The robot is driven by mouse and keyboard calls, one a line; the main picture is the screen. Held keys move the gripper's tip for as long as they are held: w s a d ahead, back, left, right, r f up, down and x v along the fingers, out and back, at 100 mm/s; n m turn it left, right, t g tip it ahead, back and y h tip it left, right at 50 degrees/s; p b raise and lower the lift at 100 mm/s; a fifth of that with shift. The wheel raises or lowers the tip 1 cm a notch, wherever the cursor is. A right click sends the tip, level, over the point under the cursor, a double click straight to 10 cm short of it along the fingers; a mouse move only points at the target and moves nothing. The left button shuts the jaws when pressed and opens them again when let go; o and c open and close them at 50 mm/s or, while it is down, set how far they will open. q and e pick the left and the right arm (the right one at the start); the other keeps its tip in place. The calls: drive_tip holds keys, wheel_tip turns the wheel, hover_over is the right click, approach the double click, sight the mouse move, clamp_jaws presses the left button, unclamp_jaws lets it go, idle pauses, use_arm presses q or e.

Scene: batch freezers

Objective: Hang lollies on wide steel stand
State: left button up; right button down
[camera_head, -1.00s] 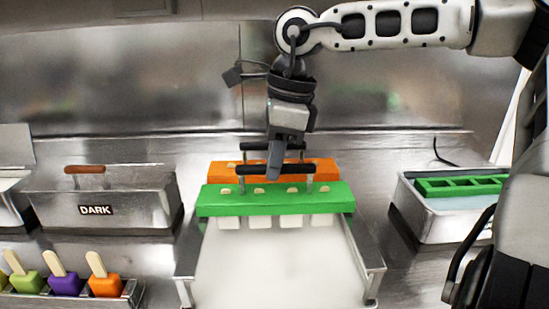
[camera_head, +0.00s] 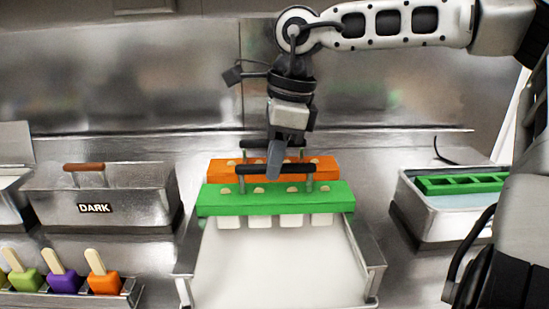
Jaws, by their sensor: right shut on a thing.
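A green holder bar (camera_head: 275,201) with a black handle carries a row of white lollies (camera_head: 260,221) hanging below it, their stick ends showing on top. My right gripper (camera_head: 274,168) comes down from above and is shut on the green bar's black handle. The bar is over the far part of the wide steel stand (camera_head: 374,262), which has a white inner floor. An orange holder bar (camera_head: 222,168) with its own black handle is just behind the green one. Whether the green bar rests on the stand's rails cannot be told. My left gripper is not in view.
A steel box with a DARK label (camera_head: 152,196) and brown-handled lid stands left. A steel rack (camera_head: 130,291) of coloured lollies is at front left. At right, a steel basin (camera_head: 436,228) holds a green mould (camera_head: 458,184). The stand's near part is clear.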

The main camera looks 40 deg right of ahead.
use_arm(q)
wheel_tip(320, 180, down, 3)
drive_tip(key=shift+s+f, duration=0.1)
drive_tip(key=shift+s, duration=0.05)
use_arm(e)
drive_tip(key=shift+f, duration=0.15)
drive_tip(key=c, duration=1.3)
unclamp_jaws()
drive_tip(key=shift+c, duration=0.2)
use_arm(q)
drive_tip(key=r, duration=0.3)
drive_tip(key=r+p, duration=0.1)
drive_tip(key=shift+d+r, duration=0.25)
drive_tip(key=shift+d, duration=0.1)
use_arm(e)
wheel_tip(320, 180, up, 16)
drive_tip(key=s+d, duration=0.2)
drive_tip(key=shift+d, duration=0.1)
